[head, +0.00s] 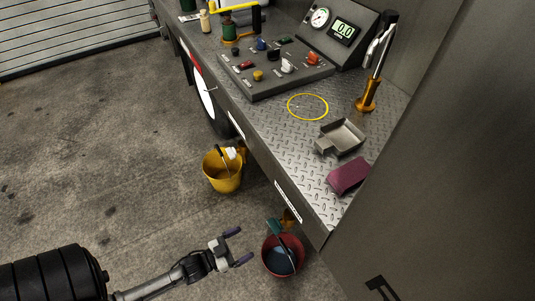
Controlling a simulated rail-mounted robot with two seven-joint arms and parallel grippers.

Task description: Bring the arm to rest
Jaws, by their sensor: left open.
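My left arm comes in from the lower left in the head view, over the concrete floor. Its gripper (239,247) is open, with two dark-tipped fingers spread apart and nothing between them. It is just left of a red bucket (268,264) with dark liquid and a teal-handled tool inside; I cannot tell how far above the floor it is. My right gripper does not show.
A metal deck (275,125) runs diagonally, holding a control panel (275,69), a yellow ring (308,107), a metal tray (340,138) and a maroon block (348,176). A yellow bucket (222,176) stands below its edge. A grey panel (455,170) fills the right. Floor at left is clear.

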